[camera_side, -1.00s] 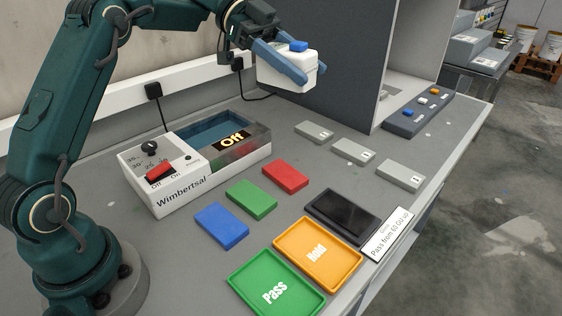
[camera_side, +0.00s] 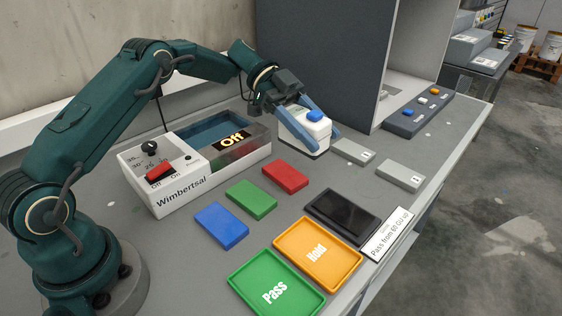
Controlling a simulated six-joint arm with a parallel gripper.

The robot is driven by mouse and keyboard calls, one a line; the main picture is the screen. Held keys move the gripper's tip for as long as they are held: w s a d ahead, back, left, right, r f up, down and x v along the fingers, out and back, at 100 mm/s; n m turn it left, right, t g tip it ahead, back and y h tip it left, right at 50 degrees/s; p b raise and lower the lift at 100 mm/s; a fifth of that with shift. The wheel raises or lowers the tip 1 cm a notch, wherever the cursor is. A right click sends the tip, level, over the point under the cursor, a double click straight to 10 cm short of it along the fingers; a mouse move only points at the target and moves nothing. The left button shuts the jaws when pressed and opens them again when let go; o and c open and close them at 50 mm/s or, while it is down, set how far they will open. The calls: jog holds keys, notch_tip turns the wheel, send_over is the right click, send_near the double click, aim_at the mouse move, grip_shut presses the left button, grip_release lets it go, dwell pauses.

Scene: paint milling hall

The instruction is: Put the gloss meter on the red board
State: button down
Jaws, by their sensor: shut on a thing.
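The gloss meter is the white box with a blue button on top (camera_side: 302,135), in the side view right of the control unit. My gripper (camera_side: 316,136) is shut on it, with blue fingers along its sides. The meter is upright and low, over the spot of the leftmost grey block, which it hides. I cannot tell whether its underside touches anything. The red board (camera_side: 285,177) lies flat and bare on the bench, just in front and to the left of the meter.
A green board (camera_side: 251,200) and blue board (camera_side: 221,226) lie beside the red one. A white control unit (camera_side: 165,190) reading "Off" stands left. Two grey blocks (camera_side: 353,151) (camera_side: 400,176), a dark panel (camera_side: 342,216), an orange tray (camera_side: 345,262) and a green tray (camera_side: 245,285) lie around.

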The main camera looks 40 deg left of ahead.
jog(key=x, duration=0.8)
jog(key=f+x, duration=0.1)
jog(key=x, duration=0.3)
jog(key=shift+w+a, duration=0.2)
jog(key=shift+w, duration=0.15)
jog(key=shift+d+f, duration=0.1)
jog(key=shift+d, duration=0.05)
jog(key=shift+f, duration=1.7)
jog(key=shift+f, duration=0.25)
jog(key=shift+c, duration=1)
grip_release()
jog(key=shift+o, duration=0.4)
jog(key=shift+v, duration=2.6)
